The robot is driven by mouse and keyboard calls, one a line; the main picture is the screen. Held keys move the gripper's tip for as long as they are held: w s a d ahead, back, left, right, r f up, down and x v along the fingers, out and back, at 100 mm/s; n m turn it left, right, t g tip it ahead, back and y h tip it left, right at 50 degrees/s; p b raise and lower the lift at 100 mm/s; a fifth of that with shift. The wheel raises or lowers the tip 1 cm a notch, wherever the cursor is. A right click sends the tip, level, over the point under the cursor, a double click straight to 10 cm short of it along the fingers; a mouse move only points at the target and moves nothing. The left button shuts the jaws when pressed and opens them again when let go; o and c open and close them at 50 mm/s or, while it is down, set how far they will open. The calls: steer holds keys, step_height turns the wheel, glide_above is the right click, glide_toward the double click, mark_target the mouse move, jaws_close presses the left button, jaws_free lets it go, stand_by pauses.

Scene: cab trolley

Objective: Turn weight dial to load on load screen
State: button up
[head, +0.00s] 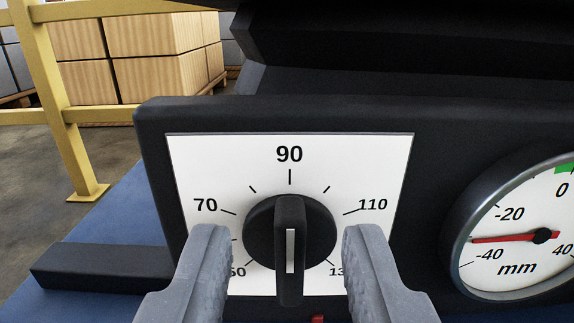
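The weight dial (262,231) is a round black knob with a raised grip bar on a white scale plate (378,160). The plate reads 70, 90 and 110, with partly hidden numbers lower on both sides. The bar stands vertical, and its white line (290,251) shows on the lower half. My gripper (288,262) is open, one grey finger on each side of the knob, with gaps to the grip bar. The fingers cover parts of the lower scale. I cannot see a load screen in this view.
A round gauge (541,236) marked mm sits right of the dial, its red needle between -20 and -40. A black bar (98,270) lies on the blue surface at left. A yellow railing (60,110) and stacked boxes (140,50) stand behind.

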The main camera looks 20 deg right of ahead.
mark_target(286, 231)
steer(key=shift+b+x, duration=0.35)
steer(key=shift+x, duration=1.15)
jaws_close()
steer(key=shift+a, duration=0.55)
steer(key=shift+s+d, duration=0.1)
steer(key=shift+d, duration=0.4)
steer(key=shift+m+p, duration=0.4)
steer(key=shift+p, duration=0.15)
